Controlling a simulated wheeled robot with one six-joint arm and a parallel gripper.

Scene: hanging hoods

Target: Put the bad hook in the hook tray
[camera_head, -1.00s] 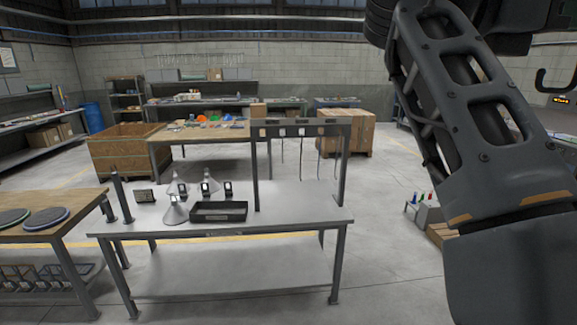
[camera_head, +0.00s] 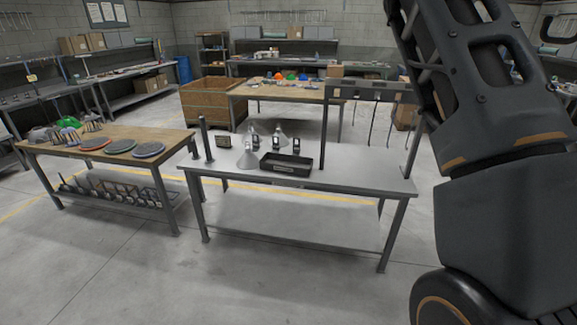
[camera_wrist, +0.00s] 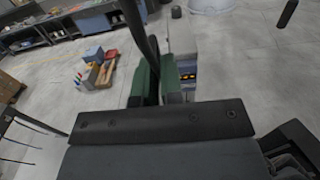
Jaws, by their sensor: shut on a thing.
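The black tray (camera_head: 286,168) with a pale label on its front sits on the grey metal table (camera_head: 345,182). In the wrist view, my gripper (camera_wrist: 159,82) has its green finger pads shut on a dark, slim hook (camera_wrist: 135,22), which runs up out of the picture. Whether the held hook is bad cannot be read now.
Cone-shaped hoods (camera_head: 247,157) stand beside the tray. A wooden table (camera_head: 65,148) with discs is left. The floor in front is clear.

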